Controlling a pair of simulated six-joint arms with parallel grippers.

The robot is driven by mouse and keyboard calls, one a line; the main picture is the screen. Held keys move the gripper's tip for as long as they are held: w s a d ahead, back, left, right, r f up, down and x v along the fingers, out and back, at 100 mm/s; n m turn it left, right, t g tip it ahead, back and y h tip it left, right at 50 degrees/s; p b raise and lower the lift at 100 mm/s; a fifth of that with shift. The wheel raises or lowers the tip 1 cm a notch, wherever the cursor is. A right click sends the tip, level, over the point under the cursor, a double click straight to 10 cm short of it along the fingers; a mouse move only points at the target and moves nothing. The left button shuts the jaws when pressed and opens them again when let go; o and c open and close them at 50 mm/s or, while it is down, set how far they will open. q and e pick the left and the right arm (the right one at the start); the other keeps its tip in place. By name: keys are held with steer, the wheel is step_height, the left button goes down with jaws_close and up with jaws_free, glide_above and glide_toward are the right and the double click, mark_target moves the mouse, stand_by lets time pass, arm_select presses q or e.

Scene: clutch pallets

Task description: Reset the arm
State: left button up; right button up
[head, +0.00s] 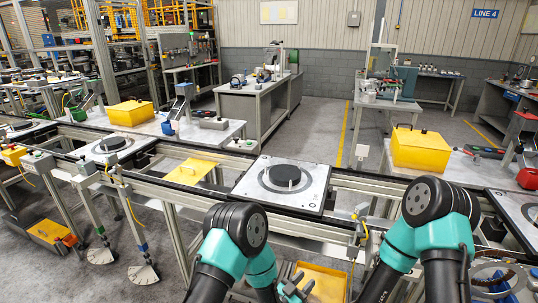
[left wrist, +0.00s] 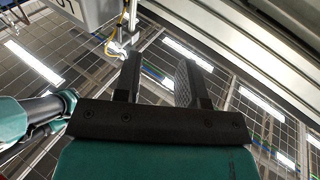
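My left arm's bent elbow (head: 236,230) stands at the lower middle of the head view. My left gripper (head: 291,288) is low in that view, in front of the conveyor and over a yellow bin. In the left wrist view the left gripper (left wrist: 159,78) has its two dark fingers apart with nothing between them. My right arm's elbow (head: 430,205) is raised at the lower right. A small teal and grey part at the bottom right may be the right gripper; its fingers cannot be made out. A pallet (head: 250,181) with a black clutch disc (head: 284,177) lies on the conveyor.
Another pallet with a disc (head: 112,144) is farther left on the line. Yellow boxes (head: 130,112) and (head: 422,149) stand on tables behind the conveyor. The conveyor's front rail (head: 170,192) runs just beyond my arms. A yellow bin (head: 322,283) is below the left gripper.

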arm_select(q)
steer(key=s+a+f+n+g+y, duration=0.25)
steer(key=a+f+y, duration=0.2)
steer(key=a, duration=0.65)
steer(key=s+a+f+n+g+y, duration=0.1)
steer(key=a+f+n+g+y, duration=0.4)
steer(key=a, duration=0.6)
steer(key=s+a+f+n+g+y, duration=0.1)
steer(key=s+a+g, duration=0.4)
steer(key=s+a, duration=0.8)
steer(key=shift+s+f+n, duration=0.7)
steer(key=shift+s+n, duration=0.45)
steer(key=shift+s, duration=0.05)
